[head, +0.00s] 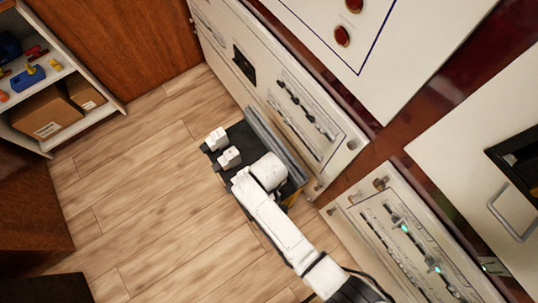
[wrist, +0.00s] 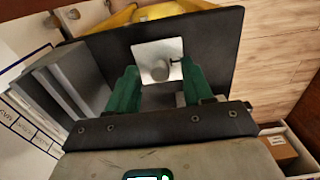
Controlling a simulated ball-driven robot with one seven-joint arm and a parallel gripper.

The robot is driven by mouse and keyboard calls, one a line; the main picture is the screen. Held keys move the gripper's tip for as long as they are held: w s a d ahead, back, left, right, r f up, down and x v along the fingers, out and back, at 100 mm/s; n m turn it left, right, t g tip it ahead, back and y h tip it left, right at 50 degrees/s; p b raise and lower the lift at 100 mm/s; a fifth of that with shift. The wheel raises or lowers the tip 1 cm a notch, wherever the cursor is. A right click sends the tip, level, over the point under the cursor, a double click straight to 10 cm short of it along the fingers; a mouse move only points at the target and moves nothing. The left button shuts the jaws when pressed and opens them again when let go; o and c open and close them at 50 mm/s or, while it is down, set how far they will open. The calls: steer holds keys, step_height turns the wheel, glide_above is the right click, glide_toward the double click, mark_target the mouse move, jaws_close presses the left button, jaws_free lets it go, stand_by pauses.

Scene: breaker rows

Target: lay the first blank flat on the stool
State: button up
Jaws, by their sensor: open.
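A small pale square plate with a round knob, which looks like the blank (wrist: 171,50), lies against a dark flat surface that looks like the stool top (wrist: 218,40) in the wrist view. My gripper (wrist: 159,70) is open, its two green fingers reaching toward the plate on either side of the knob. I cannot tell whether they touch it. In the head view my white arm reaches down over the dark stool top (head: 240,132) beside the panels. The fingertips and the blank are not clear there.
Grey slabs (wrist: 72,78) stand left of the fingers in the wrist view. White breaker panels (head: 300,100) stand close on the right in the head view. A shelf with boxes (head: 45,112) is at the left. Wood floor (head: 140,190) left of the stool is clear.

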step_height(320, 180, up, 11)
steer(key=p, duration=0.1)
steer(key=shift+p, duration=0.4)
steer(key=shift+f, duration=0.15)
stand_by(0.5)
